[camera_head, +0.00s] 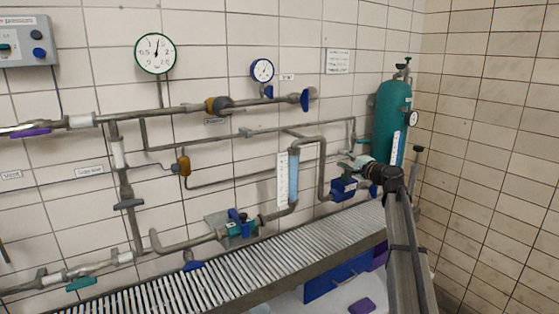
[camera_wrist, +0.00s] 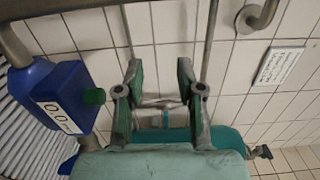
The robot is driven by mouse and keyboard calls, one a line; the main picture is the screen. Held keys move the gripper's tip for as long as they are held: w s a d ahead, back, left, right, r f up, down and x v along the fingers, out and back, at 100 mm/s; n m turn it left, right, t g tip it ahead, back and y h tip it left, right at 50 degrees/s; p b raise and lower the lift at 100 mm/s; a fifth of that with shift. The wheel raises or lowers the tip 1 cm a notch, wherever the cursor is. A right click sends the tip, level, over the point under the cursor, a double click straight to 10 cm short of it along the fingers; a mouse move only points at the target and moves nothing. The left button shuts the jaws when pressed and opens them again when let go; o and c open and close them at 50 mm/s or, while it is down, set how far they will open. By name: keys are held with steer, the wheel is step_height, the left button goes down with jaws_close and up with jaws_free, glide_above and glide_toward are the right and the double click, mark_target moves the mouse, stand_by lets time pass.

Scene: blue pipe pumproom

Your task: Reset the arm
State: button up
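My arm (camera_head: 402,235) rises from the bottom right of the head view and bends at a dark joint in front of the green gas cylinder (camera_head: 391,125). My gripper (camera_head: 350,159) points left toward the wall pipes, small in that view. In the wrist view my gripper (camera_wrist: 157,75) shows two green-and-grey fingers spread apart, with nothing held between them. Wall tiles and thin pipes show behind the gap. A blue box with a 0.0 display (camera_wrist: 58,116) is left of the fingers; the blue box also shows in the head view (camera_head: 343,189), just below my gripper.
A slatted grey bench (camera_head: 215,280) runs below the pipes. A flow tube (camera_head: 293,177) and a blue-handled valve (camera_head: 239,228) stand left of my gripper. Round gauges (camera_head: 155,53) hang above. A purple block (camera_head: 362,306) lies at the bottom. The right wall is bare tile.

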steer(key=s+a+f+n+g+h, duration=0.15)
steer(key=s+f, duration=0.25)
steer(key=f, duration=0.6)
steer(key=s+a+f+n+g+h, duration=0.1)
steer(key=s+f+n+g, duration=0.3)
steer(key=f, duration=0.6)
steer(key=s+a+f+g+h, duration=0.1)
steer(key=s+f, duration=0.4)
steer(key=f, duration=0.5)
steer(key=s+a+f+n+g+h+p, duration=0.25)
steer(key=s+f+g, duration=0.35)
steer(key=s+f, duration=1.45)
steer(key=s+f+n+g+h, duration=0.1)
steer(key=s+f+g, duration=0.1)
steer(key=s+f, duration=0.5)
steer(key=s+f+n+g, duration=0.15)
steer(key=s+f, duration=0.35)
steer(key=s, duration=0.5)
steer(key=s+f+g+h+p, duration=0.1)
steer(key=s+f+g, duration=0.1)
steer(key=s, duration=1.2)
steer(key=s+a+f+n+g+h+p, duration=0.1)
steer(key=s+f+g, duration=0.2)
steer(key=s, duration=1.1)
steer(key=shift+s+a+f+g+h+p, duration=0.3)
steer(key=shift+g+p, duration=0.1)
steer(key=shift+g, duration=0.1)
steer(key=shift+n, duration=0.25)
